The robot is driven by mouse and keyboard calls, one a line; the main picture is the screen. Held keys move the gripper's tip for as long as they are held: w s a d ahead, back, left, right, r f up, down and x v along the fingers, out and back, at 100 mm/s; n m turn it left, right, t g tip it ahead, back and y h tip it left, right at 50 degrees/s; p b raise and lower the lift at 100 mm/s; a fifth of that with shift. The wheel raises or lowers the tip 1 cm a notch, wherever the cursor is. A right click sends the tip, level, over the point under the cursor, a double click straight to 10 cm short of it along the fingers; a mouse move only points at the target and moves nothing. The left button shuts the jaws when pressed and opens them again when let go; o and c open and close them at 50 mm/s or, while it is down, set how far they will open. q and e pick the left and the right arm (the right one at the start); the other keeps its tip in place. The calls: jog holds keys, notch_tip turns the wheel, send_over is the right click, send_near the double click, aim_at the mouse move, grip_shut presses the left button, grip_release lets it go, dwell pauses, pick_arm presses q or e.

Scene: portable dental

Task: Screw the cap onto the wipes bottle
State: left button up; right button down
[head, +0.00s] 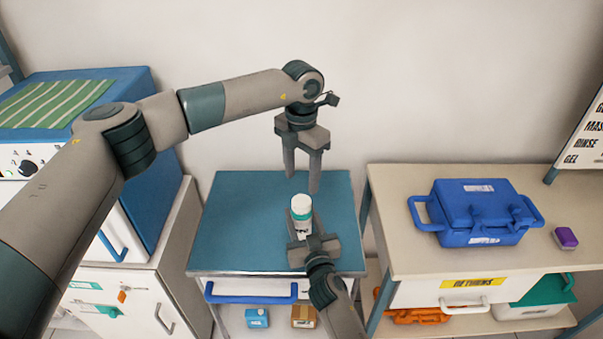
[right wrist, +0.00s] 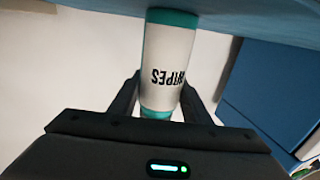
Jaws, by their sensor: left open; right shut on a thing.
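The wipes bottle (head: 303,229) stands upright on the blue top of the cart. It has a white body and a teal band at its upper end. A white round piece, apparently the cap (head: 301,201), sits on top; I cannot tell how tightly it is seated. My right gripper (head: 312,243) is shut around the bottle from the front. The right wrist view shows the bottle (right wrist: 168,55) upside down with its WIPES label, between the fingers (right wrist: 160,100). My left gripper (head: 302,184) is open and empty, pointing down just above and behind the cap.
The blue cart top (head: 235,225) is otherwise clear. A beige bench (head: 400,255) on the right holds a blue case (head: 480,215) and a small purple box (head: 565,238). A blue cabinet (head: 135,85) with a striped green cloth (head: 55,103) stands at the left.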

aim_at(302, 201)
pick_arm(q)
jog(key=shift+f, duration=3.9)
jog(key=c, duration=1.1)
jog(key=o, duration=1.3)
jog(key=shift+c, duration=0.2)
jog(key=shift+r, duration=0.1)
notch_tip(302, 201, up, 12)
